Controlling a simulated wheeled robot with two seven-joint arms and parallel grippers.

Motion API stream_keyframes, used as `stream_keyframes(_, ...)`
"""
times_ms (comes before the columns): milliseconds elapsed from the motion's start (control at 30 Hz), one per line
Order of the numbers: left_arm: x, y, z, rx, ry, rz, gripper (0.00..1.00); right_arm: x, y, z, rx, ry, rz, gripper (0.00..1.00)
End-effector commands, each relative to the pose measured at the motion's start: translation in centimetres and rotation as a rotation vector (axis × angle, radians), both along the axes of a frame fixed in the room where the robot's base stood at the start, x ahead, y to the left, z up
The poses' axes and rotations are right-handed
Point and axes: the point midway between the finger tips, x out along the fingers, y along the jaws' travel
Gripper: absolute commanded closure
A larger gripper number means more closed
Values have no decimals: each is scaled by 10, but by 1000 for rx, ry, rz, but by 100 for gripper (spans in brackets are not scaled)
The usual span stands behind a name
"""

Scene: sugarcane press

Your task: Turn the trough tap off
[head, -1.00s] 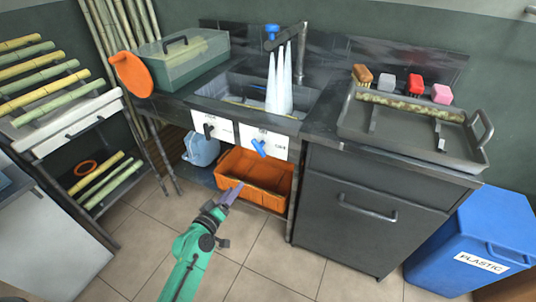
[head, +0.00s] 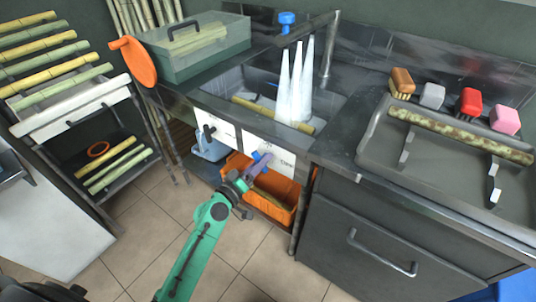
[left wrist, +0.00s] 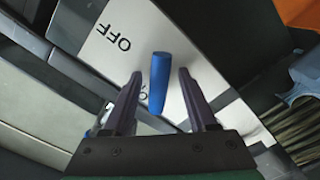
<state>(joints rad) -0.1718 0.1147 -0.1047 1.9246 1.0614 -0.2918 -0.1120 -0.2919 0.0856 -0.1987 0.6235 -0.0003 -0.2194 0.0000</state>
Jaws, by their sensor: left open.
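A blue tap lever (head: 258,156) sits on the white panel (head: 283,158) below the front of the sink trough (head: 228,117). In the left wrist view, the blue lever (left wrist: 159,80) stands between the two purple fingers of my left gripper (left wrist: 160,76). Gaps show on both sides of it. The panel there reads OFF beside the lever, and another label is partly hidden behind a finger. In the head view my left gripper (head: 258,166) is open at the lever. My right gripper is not in view.
A black lever (head: 208,132) is on the panel to the left. An orange crate (head: 232,162) lies below the panel. A second blue handle (head: 287,18) is above the trough. A grey tray (head: 385,150) is to the right. Open floor lies in front.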

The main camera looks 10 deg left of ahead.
Motion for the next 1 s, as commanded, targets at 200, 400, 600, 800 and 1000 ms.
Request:
stream_keyframes(200,0,0,0,0,0,0,50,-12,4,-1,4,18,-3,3)
stream_keyframes(400,0,0,0,0,0,0,100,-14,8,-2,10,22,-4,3)
stream_keyframes(600,0,0,0,-2,1,-1,100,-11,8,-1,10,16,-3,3)
stream_keyframes(800,0,0,0,-33,15,-1,100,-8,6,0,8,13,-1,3)
stream_keyframes(1000,0,-1,1,-123,50,-2,100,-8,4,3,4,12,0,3)
